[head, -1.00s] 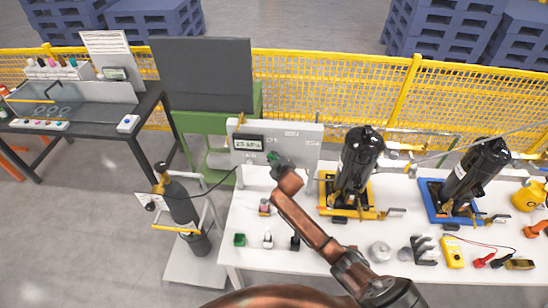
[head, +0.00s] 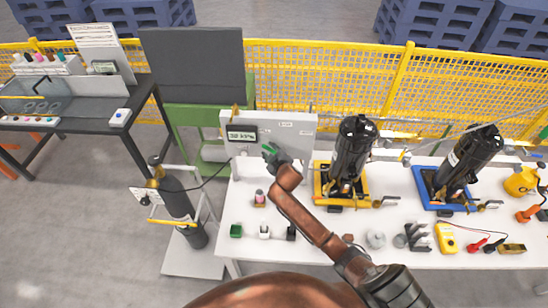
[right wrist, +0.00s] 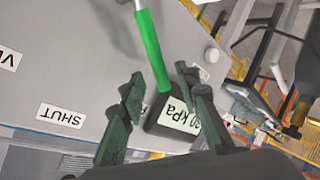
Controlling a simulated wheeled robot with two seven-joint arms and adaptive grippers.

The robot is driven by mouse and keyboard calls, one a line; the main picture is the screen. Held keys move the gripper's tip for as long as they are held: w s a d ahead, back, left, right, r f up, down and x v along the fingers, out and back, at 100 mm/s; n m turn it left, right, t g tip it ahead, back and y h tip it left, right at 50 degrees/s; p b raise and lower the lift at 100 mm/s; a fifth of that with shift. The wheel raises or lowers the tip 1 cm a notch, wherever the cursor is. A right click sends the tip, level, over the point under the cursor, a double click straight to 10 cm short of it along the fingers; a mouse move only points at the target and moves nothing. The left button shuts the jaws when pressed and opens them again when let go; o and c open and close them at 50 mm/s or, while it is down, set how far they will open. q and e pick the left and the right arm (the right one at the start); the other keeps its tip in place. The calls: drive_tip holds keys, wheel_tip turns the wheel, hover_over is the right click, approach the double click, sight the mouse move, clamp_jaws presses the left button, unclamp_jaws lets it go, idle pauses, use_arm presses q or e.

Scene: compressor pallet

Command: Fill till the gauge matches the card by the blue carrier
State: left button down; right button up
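The gauge (head: 242,135) on the white panel (head: 305,140) seems to read 32 kPa in the head view. In the right wrist view the gauge (right wrist: 175,117) is tilted and partly covered by a finger. A green lever (right wrist: 150,45) reaches down between the fingers of my right gripper (right wrist: 160,85). The fingers are apart, with a gap on each side of the lever. My right gripper (head: 275,155) also shows at the panel in the head view. The blue carrier (head: 425,188) holds a black cylinder. I cannot make out a readable card by it. My left gripper is out of view.
A yellow carrier (head: 322,190) with another black cylinder stands right of my right gripper. Small blocks, a yellow meter (head: 447,238) and other parts lie along the white table's front. A gas bottle (head: 175,197) stands on a trolley at the left.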

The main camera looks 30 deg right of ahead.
drive_tip(key=v, duration=0.8)
drive_tip(key=shift+s, duration=0.25)
